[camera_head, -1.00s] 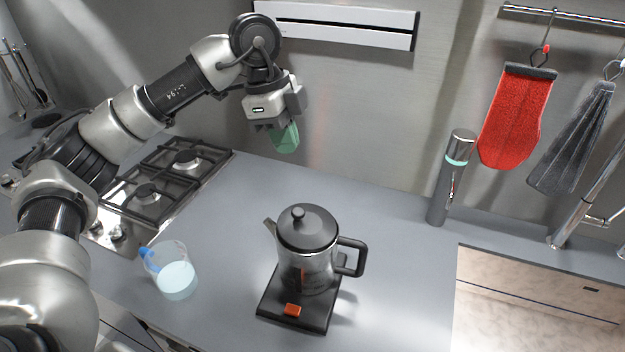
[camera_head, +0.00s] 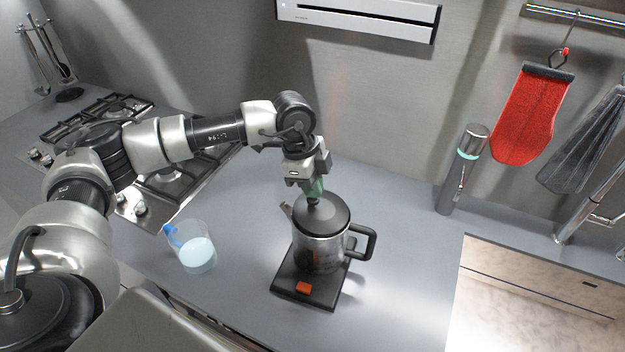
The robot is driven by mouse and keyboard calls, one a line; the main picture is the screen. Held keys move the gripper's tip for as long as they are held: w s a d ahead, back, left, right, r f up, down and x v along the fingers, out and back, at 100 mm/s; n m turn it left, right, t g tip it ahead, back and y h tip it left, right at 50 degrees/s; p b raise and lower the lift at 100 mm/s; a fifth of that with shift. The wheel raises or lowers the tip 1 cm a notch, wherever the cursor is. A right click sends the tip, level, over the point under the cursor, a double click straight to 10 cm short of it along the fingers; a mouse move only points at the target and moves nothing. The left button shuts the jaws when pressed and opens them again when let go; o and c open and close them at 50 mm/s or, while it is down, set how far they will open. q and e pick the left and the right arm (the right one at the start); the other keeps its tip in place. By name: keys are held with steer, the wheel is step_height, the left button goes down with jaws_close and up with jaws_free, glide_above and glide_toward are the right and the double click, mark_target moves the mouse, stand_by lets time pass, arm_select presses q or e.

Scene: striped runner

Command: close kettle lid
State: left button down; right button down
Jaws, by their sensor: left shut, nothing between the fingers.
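The kettle (camera_head: 318,252) is glass and dark metal and stands upright on its black base (camera_head: 310,287) with an orange switch. Its dark lid (camera_head: 325,214) lies flat on top and looks closed, with its spout to the left and its handle to the right. My left gripper (camera_head: 314,190) is shut with nothing in it. Its green fingertips point down at the lid's knob, at or just above it; whether they touch I cannot tell. The fingers partly hide the knob. My right gripper is not in view.
A clear jug (camera_head: 194,254) with pale blue contents stands left of the kettle. A gas hob (camera_head: 180,180) is behind it at the left. A grey bottle-like cylinder (camera_head: 460,170) stands at the back right. Counter right of the kettle is clear up to the sink.

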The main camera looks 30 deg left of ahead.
arm_select(q)
steer(key=shift+w+f, duration=0.1)
steer(key=shift+f, duration=0.15)
